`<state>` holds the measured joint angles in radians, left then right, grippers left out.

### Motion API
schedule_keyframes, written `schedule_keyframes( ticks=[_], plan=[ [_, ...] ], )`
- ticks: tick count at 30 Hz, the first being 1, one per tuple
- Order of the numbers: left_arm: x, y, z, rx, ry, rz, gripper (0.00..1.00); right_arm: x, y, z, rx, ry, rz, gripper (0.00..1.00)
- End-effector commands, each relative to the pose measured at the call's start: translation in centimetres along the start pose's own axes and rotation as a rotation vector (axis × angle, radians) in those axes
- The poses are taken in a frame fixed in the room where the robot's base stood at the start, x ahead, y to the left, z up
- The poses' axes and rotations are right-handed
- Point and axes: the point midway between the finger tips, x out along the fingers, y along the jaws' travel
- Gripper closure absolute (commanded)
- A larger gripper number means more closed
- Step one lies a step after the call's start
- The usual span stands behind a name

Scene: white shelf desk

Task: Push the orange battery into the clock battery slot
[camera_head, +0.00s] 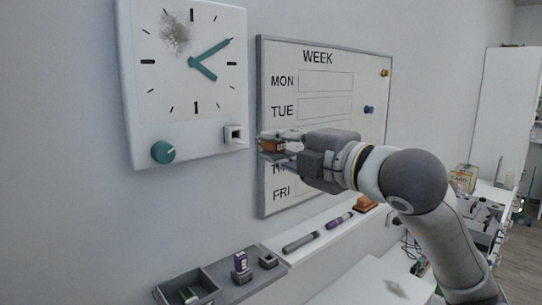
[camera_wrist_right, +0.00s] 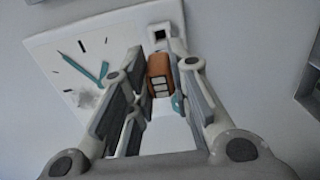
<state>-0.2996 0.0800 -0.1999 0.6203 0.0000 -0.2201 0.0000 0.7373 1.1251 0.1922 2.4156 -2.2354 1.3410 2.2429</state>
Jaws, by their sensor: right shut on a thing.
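The white wall clock (camera_head: 190,80) hangs at the upper left, with teal hands and a teal knob (camera_head: 163,152). Its square battery slot (camera_head: 233,134) sits at the lower right corner; in the right wrist view the slot (camera_wrist_right: 159,33) shows a dark opening. My right gripper (camera_head: 268,144) is shut on the orange battery (camera_head: 270,146), to the right of the slot and apart from it in the head view. The wrist view shows the battery (camera_wrist_right: 160,78) between the fingers of the right gripper (camera_wrist_right: 160,80), below the slot in the picture. My left gripper is out of view.
A whiteboard (camera_head: 312,90) headed WEEK hangs right of the clock, behind my right arm. Below, a ledge holds markers (camera_head: 300,242) and an orange eraser (camera_head: 365,203). A grey tray (camera_head: 215,292) with small items stands at the bottom. The wall between clock and tray is clear.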

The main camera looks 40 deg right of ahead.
Motion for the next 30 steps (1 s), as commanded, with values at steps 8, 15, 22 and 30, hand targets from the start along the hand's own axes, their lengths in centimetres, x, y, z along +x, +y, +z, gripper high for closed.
schedule_keyframes(
  ticks=[8, 15, 22, 30],
  plan=[
    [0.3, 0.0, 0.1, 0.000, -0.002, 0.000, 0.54, -0.1, -0.1, 0.0, 0.002, -0.001, 0.001, 1.00],
    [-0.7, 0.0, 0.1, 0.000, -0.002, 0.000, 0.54, 1.7, 0.2, 0.0, 0.004, -0.001, -0.002, 1.00],
    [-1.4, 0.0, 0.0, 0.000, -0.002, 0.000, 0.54, 3.9, 0.1, 0.0, 0.003, -0.002, -0.001, 1.00],
    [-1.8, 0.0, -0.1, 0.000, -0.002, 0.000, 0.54, 5.5, 0.1, -0.1, 0.002, -0.001, 0.000, 1.00]
  ],
)
